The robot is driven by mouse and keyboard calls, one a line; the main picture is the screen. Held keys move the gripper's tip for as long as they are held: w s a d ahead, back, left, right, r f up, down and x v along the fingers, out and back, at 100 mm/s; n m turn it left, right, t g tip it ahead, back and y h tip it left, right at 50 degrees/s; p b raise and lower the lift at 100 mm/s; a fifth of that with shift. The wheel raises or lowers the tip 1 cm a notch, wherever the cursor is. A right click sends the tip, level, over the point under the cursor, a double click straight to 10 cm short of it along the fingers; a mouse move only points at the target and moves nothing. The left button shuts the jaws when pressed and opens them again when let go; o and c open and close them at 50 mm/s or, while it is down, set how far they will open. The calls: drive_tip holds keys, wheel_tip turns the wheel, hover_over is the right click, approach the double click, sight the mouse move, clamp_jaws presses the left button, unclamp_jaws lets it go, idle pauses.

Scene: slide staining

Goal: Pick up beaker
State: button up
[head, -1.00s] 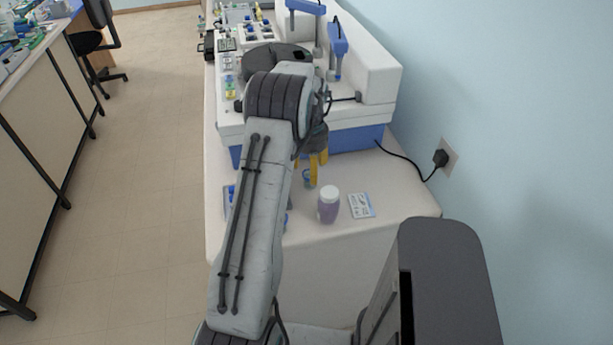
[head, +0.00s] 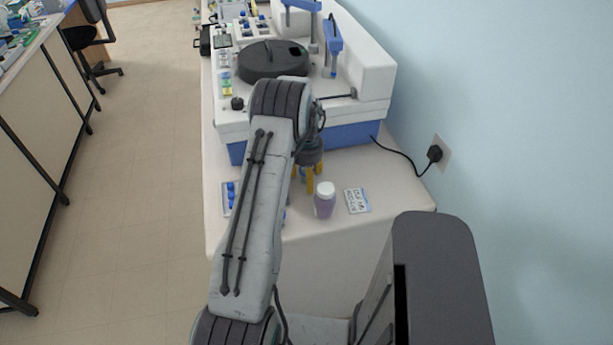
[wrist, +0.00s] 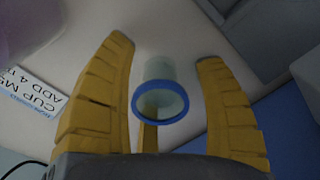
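The beaker (wrist: 163,73) is a small clear cup with a blue rim, seen from above in the wrist view. It stands between my gripper's (wrist: 170,52) yellow fingers, with a visible gap on the left and on the right. A third finger shows behind or through the rim's near edge; whether it touches cannot be told. My gripper is open and points down. In the head view my gripper (head: 305,182) is low over the bench's front part, and the beaker is mostly hidden by the fingers and arm.
A purple jar with a white lid (head: 324,201) stands close to the right of the fingers. A printed card (head: 357,200) lies beyond it. A rack with blue items (head: 229,197) is partly behind my arm. The white-and-blue staining machine (head: 345,138) stands behind on the bench (head: 395,180).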

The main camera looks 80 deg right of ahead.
drive_tip(key=c, duration=1.1)
drive_tip(key=shift+r, duration=0.1)
